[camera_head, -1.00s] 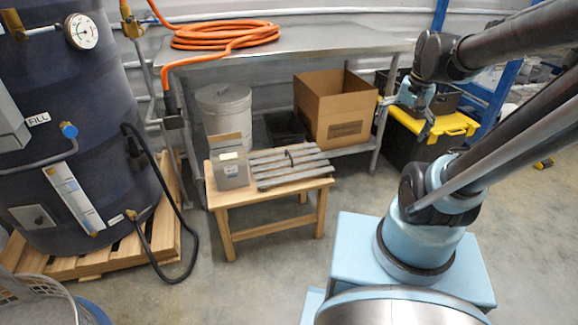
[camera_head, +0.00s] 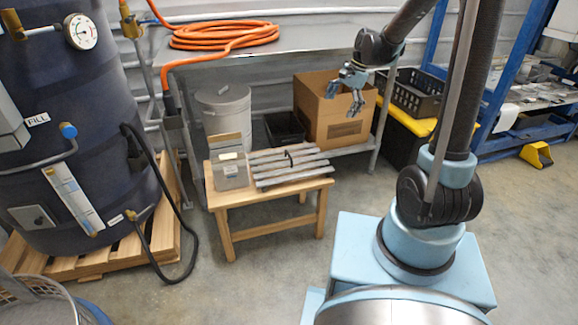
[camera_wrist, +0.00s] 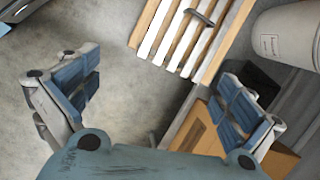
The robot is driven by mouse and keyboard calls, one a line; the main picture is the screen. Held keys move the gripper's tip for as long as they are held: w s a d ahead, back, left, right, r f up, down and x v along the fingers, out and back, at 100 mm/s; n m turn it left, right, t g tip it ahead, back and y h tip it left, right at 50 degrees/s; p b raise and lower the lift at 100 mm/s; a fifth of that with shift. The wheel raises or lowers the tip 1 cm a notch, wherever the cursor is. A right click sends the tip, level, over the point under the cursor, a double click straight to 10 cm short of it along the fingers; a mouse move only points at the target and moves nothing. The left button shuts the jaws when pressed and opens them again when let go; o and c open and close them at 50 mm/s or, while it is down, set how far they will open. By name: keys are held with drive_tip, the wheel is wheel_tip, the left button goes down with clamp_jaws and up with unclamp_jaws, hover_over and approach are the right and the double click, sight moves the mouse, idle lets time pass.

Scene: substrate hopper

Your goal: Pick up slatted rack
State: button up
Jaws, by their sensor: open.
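The slatted rack (camera_head: 288,167) is a set of parallel grey slats with a dark handle across the middle. It lies on the right part of a small wooden table. In the wrist view the slatted rack (camera_wrist: 188,32) shows at the top, cut off by the frame edge, its slats pale. My gripper (camera_head: 344,93) is open and empty, above and to the right of the rack, in front of the cardboard box.
A grey box (camera_head: 231,171) stands on the wooden table (camera_head: 226,199), left of the rack. Floor before the table is clear.

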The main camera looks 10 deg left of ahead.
drive_tip(key=w+a+f+m+g, duration=0.1)
drive_tip(key=w+a+f+m, duration=0.15)
drive_tip(key=a+f, duration=0.4)
drive_tip(key=w+a+f+m+g, duration=0.1)
drive_tip(key=w+a+f, duration=0.2)
drive_tip(key=a+f, duration=0.3)
approach(287, 162)
drive_tip(key=shift+y, duration=0.3)
drive_tip(key=x, duration=0.6)
drive_tip(key=shift+s+d, duration=0.1)
drive_tip(key=shift+d, duration=0.1)
drive_tip(key=shift+c, duration=0.6)
drive_tip(key=c, duration=1.5)
drive_tip(key=shift+c, duration=0.2)
